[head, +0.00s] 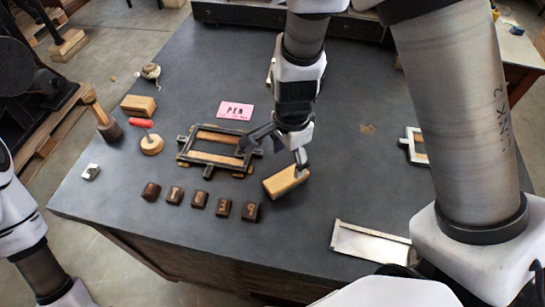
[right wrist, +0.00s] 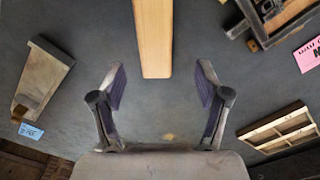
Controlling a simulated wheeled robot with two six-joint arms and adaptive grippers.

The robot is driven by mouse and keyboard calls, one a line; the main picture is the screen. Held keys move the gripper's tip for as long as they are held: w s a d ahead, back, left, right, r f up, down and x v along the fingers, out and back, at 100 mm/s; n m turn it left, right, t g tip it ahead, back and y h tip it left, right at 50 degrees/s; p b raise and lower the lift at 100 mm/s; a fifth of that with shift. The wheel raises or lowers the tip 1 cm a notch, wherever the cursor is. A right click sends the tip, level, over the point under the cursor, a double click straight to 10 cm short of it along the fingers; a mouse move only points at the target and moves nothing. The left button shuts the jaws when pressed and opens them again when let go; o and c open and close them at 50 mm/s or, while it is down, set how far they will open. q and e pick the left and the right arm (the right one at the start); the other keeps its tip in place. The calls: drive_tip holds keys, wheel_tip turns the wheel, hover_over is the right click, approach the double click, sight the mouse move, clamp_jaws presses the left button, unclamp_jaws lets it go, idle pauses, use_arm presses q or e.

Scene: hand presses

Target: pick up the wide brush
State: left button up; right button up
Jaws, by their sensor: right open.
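A pale wooden block (head: 286,182), which looks like the back of the wide brush, lies on the dark table just below my right gripper (head: 272,156); its bristles cannot be made out. In the right wrist view the same piece (right wrist: 153,38) runs in from the top edge, its near end between and beyond the fingertips of my right gripper (right wrist: 160,76). The jaws are spread on either side of it, with nothing held. My left arm shows at the lower left, but its gripper is outside the picture.
A dark frame with wooden bars (head: 182,155) lies close left of the gripper, with several type blocks (head: 198,200) in front. A pink card (head: 236,111) lies behind. A metal tray (head: 370,243) is at the right front. A mallet (head: 109,129) stands left.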

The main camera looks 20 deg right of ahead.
sight(287, 177)
drive_tip(key=s+f, duration=0.1)
drive_tip(key=f, duration=0.2)
drive_tip(key=shift+s+a+b, duration=0.1)
drive_tip(key=shift+s+b, duration=0.2)
drive_tip(key=shift+s, duration=0.1)
drive_tip(key=f, duration=0.1)
drive_tip(key=w+f, duration=0.1)
drive_tip(key=f, duration=0.2)
drive_tip(key=shift+w+a+f+b, duration=0.15)
drive_tip(key=shift+w+a+b, duration=0.1)
drive_tip(key=shift+b, duration=0.15)
drive_tip(key=shift+s, duration=0.1)
drive_tip(key=shift+s+r, duration=0.2)
drive_tip(key=shift+c, duration=1.3)
drive_tip(key=shift+s, duration=0.1)
drive_tip(key=c, duration=1.2)
use_arm(q)
drive_tip(key=shift+s+f, duration=0.55)
drive_tip(key=shift+s, duration=0.05)
use_arm(e)
drive_tip(key=shift+o, duration=0.2)
